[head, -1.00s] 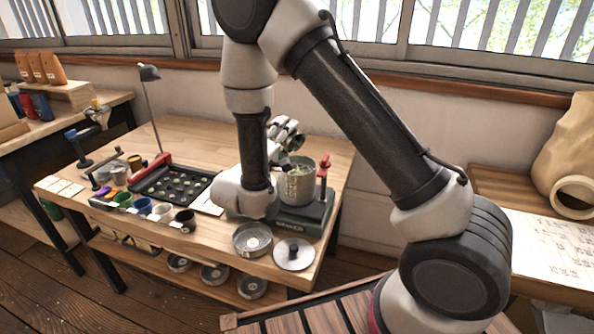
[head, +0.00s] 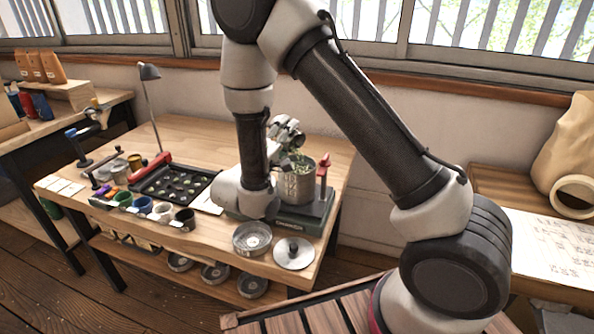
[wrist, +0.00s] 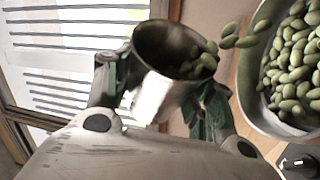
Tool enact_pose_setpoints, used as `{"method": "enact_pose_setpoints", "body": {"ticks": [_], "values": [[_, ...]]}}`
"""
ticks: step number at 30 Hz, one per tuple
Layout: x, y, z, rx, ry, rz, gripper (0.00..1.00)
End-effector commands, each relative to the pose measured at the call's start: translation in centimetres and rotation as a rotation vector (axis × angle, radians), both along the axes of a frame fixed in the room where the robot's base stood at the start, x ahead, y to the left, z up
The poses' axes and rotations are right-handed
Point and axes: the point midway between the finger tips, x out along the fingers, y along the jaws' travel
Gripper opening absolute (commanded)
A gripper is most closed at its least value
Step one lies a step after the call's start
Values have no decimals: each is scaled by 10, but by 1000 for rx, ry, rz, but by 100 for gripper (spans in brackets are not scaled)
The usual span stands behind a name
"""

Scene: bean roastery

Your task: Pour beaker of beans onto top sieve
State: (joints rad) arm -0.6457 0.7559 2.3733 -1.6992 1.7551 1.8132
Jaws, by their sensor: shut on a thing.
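My gripper (wrist: 158,98) is shut on a metal beaker (wrist: 160,92), with a finger on each side of it. The beaker is tilted, its mouth toward the right in the wrist view. Green beans (wrist: 206,58) sit at its lip and a few are in the air beside it. The top sieve (wrist: 246,92) is at the right edge of the wrist view, with many green beans in it. In the head view my gripper (head: 287,132) is just above the sieve stack (head: 297,188), and my arm partly hides it.
The stack stands on a dark green shaker base (head: 308,214) with a red-topped clamp (head: 322,168). In front are an empty sieve pan (head: 252,250) and a round lid (head: 294,254). A black bean tray (head: 172,186) and several cups stand left.

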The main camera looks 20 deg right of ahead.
Motion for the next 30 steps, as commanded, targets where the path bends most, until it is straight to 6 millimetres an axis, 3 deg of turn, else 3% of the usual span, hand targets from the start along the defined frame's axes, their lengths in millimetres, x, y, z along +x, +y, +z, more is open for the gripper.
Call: {"method": "enact_pose_setpoints", "body": {"ticks": [30], "values": [[-3, -1, 2, 30, -67, 1, 25]]}}
